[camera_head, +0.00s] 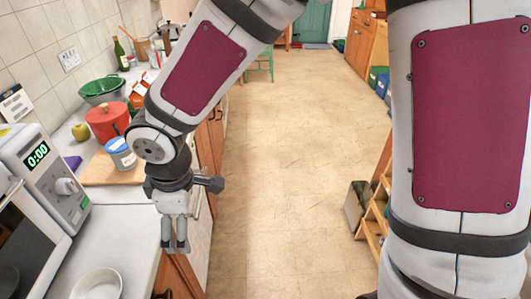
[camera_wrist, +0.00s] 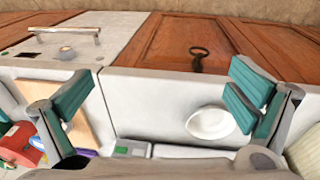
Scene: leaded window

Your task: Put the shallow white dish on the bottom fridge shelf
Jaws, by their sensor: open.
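The shallow white dish (camera_head: 97,285) sits upright on the white counter at the bottom left of the head view, cut off by the frame's lower edge. In the wrist view the dish (camera_wrist: 210,122) lies on the white counter near the right finger. My gripper (camera_head: 175,248) points down beside the counter's front edge, to the right of and beyond the dish. It is open and empty, with its fingers (camera_wrist: 165,98) wide apart in the wrist view. No open fridge or fridge shelf can be made out.
A microwave (camera_head: 45,180) stands left on the counter. Behind are a wooden board (camera_head: 110,172), a blue-and-white tub (camera_head: 121,153), a red pot (camera_head: 107,122) and a green colander (camera_head: 102,90). A white front with a handle (camera_wrist: 65,32) shows below the counter. The floor (camera_head: 290,150) is clear.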

